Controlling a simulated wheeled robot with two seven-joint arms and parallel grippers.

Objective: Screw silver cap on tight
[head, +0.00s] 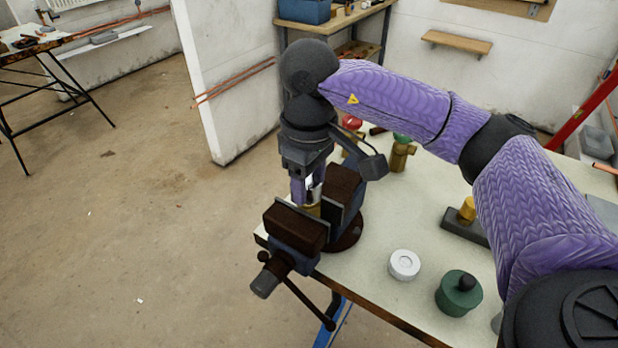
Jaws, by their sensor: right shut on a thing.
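My right gripper (308,192) points down over the vise (295,228), between its dark brown jaws. It is shut on a small silver piece, which I take to be the silver cap (310,181); the fingers hide most of it. Just below, a bit of a brass part (314,210) shows between the vise jaws, upright as far as I can see. I cannot tell how closely the cap sits on it. My left gripper is not in view.
On the pale bench (375,300) stand a white roll (404,264) and a green pot (459,294) with a dark knob. Farther back are a green-topped brass valve (400,156), a red-topped one (352,122) and a dark block (462,228) with a brass piece (467,208).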

